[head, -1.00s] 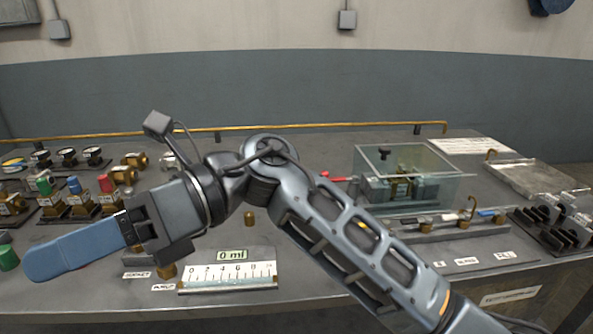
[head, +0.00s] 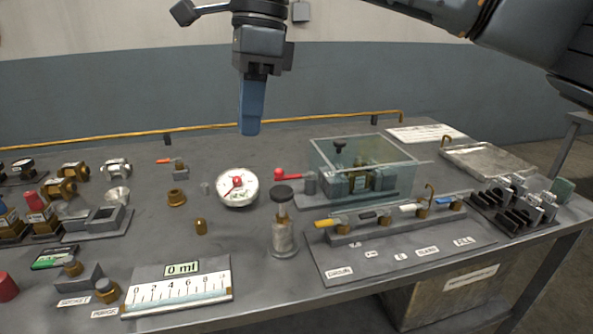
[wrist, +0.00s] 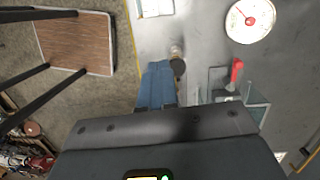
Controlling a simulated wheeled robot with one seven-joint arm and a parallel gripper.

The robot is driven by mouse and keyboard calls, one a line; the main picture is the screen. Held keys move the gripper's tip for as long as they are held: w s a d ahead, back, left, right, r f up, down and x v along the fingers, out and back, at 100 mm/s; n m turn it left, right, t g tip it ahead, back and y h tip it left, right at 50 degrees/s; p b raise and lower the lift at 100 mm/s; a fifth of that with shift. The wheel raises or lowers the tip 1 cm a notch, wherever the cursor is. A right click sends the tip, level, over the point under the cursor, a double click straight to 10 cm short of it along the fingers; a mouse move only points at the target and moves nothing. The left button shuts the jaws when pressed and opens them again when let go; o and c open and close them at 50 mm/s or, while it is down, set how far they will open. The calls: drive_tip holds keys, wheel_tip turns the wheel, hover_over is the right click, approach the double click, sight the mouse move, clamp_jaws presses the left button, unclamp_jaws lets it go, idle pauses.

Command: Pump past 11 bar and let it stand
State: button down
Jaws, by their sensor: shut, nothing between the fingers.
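A round white gauge (head: 237,187) with a red hub lies on the bench; its reading is too small to tell. It also shows in the wrist view (wrist: 250,20). A metal cylinder with a black knob on top (head: 283,222), which looks like the hand pump, stands upright right of the gauge. A row of valves (head: 385,222) has yellow, black, white and blue handles. My gripper (head: 249,131), with blue fingers, is shut, empty and pointing down above the bench.
A clear box (head: 365,165) covers a block at the back right. A scale plate reading "0 ml" (head: 180,285) lies at the front. Brass fittings (head: 177,197) and coloured-cap parts crowd the left. A black rack (head: 515,205) and a tray (head: 490,160) stand at the right.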

wheel_tip(320, 180, up, 3)
drive_tip(key=t+h, duration=0.1)
hover_over(283, 190)
drive_tip(key=shift+w+d+r+m, duration=0.1)
drive_tip(key=shift+w+r+m, duration=0.1)
drive_tip(key=shift+m, duration=0.1)
drive_tip(key=shift+f, duration=0.1)
wheel_tip(283, 190, down, 14)
drive_tip(key=shift+s, duration=0.1)
drive_tip(key=shift+f, duration=0.1)
idle(0.4)
drive_tip(key=shift+f+b, duration=0.7)
drive_tip(key=shift+f, duration=1.05)
